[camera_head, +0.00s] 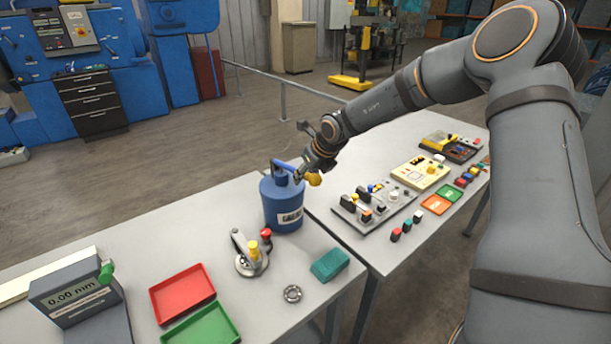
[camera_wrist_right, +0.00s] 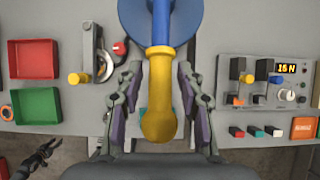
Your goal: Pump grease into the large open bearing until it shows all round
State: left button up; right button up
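The blue grease pot (camera_head: 283,206) stands upright on the left table. Its blue lever (camera_wrist_right: 160,27) ends in a yellow grip (camera_wrist_right: 158,112). My right gripper (camera_head: 309,172) is at this grip. In the wrist view its fingers (camera_wrist_right: 159,115) stand on either side of the grip, with gaps showing between it and the pads, so it is open. My left gripper (camera_wrist_right: 47,149) shows small in the wrist view, open and empty, away from the pot.
A clamp-like stand with yellow and red knobs (camera_head: 248,256), a teal block (camera_head: 330,264), a red tray (camera_head: 182,293) and a green tray (camera_head: 203,328) surround the bearing. A digital gauge (camera_head: 78,294) stands at left. A switch panel (camera_head: 373,207) lies on the right table.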

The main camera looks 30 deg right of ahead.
jog(key=shift+o, duration=0.4)
jog(key=shift+r, duration=0.4)
notch_tip(320, 180, up, 6)
jog(key=shift+f+p, duration=0.1)
jog(key=shift+p, duration=0.95)
jog(key=shift+r, duration=0.2)
jog(key=shift+c, duration=0.4)
